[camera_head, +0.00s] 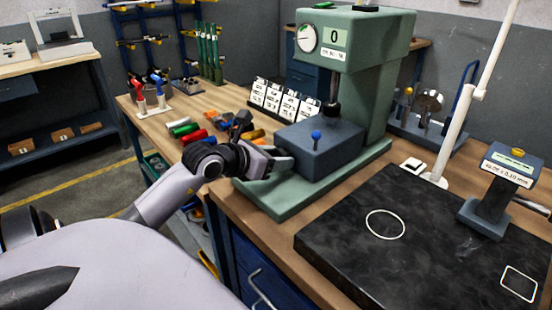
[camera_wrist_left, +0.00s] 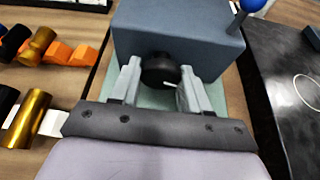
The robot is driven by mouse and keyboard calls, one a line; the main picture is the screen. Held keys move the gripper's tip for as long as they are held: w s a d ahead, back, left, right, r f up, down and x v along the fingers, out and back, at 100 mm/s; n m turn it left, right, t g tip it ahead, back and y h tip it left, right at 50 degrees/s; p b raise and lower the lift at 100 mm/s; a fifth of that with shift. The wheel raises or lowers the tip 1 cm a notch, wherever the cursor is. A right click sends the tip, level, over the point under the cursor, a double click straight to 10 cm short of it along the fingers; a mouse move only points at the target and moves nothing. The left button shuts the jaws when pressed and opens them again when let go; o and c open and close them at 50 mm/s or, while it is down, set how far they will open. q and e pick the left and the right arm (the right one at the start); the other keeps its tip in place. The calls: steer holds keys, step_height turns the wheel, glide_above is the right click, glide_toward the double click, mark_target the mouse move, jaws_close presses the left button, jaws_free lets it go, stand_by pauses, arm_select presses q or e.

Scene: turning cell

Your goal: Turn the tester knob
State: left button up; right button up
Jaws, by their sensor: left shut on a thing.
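The green tester (camera_head: 372,70) stands on the bench with a dial and a display reading 0. Its blue-grey block (camera_head: 325,150) sits on the green base and carries a small blue ball-topped lever (camera_head: 316,136). In the left wrist view, the black tester knob (camera_wrist_left: 160,70) with a white mark sticks out of the block's front face (camera_wrist_left: 180,35). My left gripper (camera_wrist_left: 155,88) is shut on the knob, one finger on each side. In the head view my left gripper (camera_head: 275,160) reaches the block's left side and the knob is hidden. My right gripper is not in view.
Several coloured cylinders (camera_head: 187,130) lie left of the tester, close to my left wrist. White label cards (camera_head: 285,100) stand behind them. A dark slab (camera_head: 430,235) with a white circle and a small gauge stand (camera_head: 490,200) lie to the right.

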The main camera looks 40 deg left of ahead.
arm_select(q)
steer(key=shift+f+m+y+b, duration=0.25)
steer(key=shift+m+y+b, duration=0.3)
steer(key=shift+b, duration=0.4)
steer(key=shift+r+m+b, duration=0.15)
steer(key=shift+m+b, duration=0.2)
steer(key=shift+b, duration=0.15)
steer(key=o, duration=1)
steer(key=shift+r, duration=0.1)
steer(key=shift+b+v, duration=0.6)
steer(key=shift+v, duration=3)
steer(key=shift+d, duration=0.15)
